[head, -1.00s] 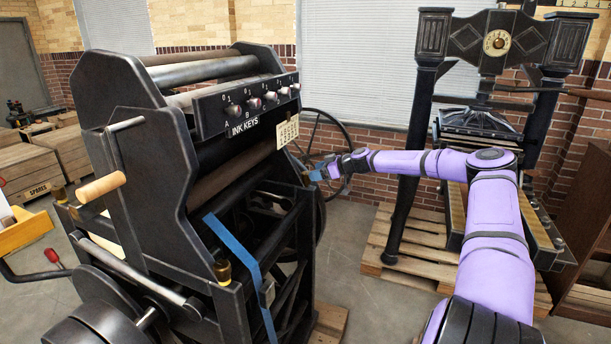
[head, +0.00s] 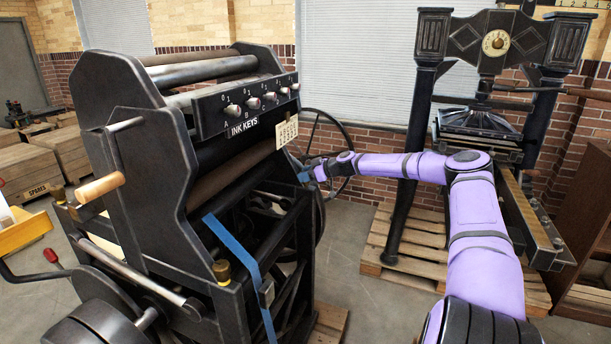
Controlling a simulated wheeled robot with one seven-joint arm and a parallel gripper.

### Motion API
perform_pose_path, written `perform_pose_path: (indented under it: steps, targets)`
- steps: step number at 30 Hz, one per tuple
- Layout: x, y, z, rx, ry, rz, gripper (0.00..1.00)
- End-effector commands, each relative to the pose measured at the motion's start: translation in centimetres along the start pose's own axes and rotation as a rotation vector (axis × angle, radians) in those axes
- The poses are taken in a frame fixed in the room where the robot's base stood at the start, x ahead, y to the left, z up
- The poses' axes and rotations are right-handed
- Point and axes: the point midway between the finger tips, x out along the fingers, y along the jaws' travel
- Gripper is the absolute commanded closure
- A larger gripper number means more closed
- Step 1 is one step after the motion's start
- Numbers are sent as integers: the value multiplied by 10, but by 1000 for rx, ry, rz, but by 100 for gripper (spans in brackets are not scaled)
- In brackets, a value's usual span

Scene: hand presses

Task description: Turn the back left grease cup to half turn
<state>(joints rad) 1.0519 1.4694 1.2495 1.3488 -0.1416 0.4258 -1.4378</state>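The black press (head: 150,150) with the ink keys stands at left. A brass grease cup (head: 222,272) sits on its near right frame corner, and another brass cup (head: 58,195) sits at its left side. My gripper (head: 304,174), with blue fingertips, is at the press's far right side, just below the number card. It is small and partly hidden at the frame, so its finger opening cannot be made out. Any cup at its fingertips is hidden. No cup's turn marking can be read.
A row of ink keys (head: 262,101) and a number card (head: 287,132) are above my gripper. A spoked wheel (head: 345,130) stands behind it. A second press (head: 490,60) stands on a pallet (head: 385,245) at right. Open floor lies between the presses.

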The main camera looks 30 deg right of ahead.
Motion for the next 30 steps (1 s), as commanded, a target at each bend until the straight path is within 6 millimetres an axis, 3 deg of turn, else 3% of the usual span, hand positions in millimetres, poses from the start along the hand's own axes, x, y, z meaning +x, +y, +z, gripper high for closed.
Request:
perform_pose_path:
  steps: [23,24,26,30]
  targets:
    - [0,0,0,51,-4,127,81]
    - [0,0,0,51,-4,127,48]
    - [0,0,0,51,-4,127,34]
    - [0,0,0,52,-4,127,31]
